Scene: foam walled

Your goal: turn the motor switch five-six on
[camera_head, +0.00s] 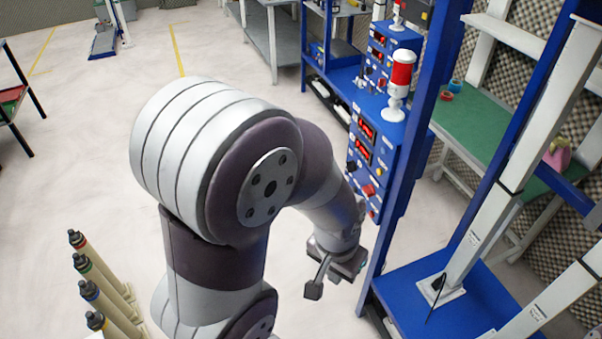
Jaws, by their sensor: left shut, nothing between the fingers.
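A blue control box (378,133) stands right of centre, with two red digital displays, a yellow knob, dark knobs and a red switch (369,190) low on its front. A second similar blue box (391,43) stands behind it. The labels are too small to read, so I cannot tell which control is motor switch five-six. My left gripper (340,268) is below and left of the nearer box's front, apart from the red switch in the picture. It is shut and empty; its fingers are partly hidden. My forearm hides part of the box's lower left side. My right gripper is not in view.
A red and white beacon (399,87) tops the nearer box. A blue post (418,120) rises beside it. A blue platform (455,300) with white uprights fills the lower right. Several beige cylinders (105,290) stand at lower left. Open floor lies at left.

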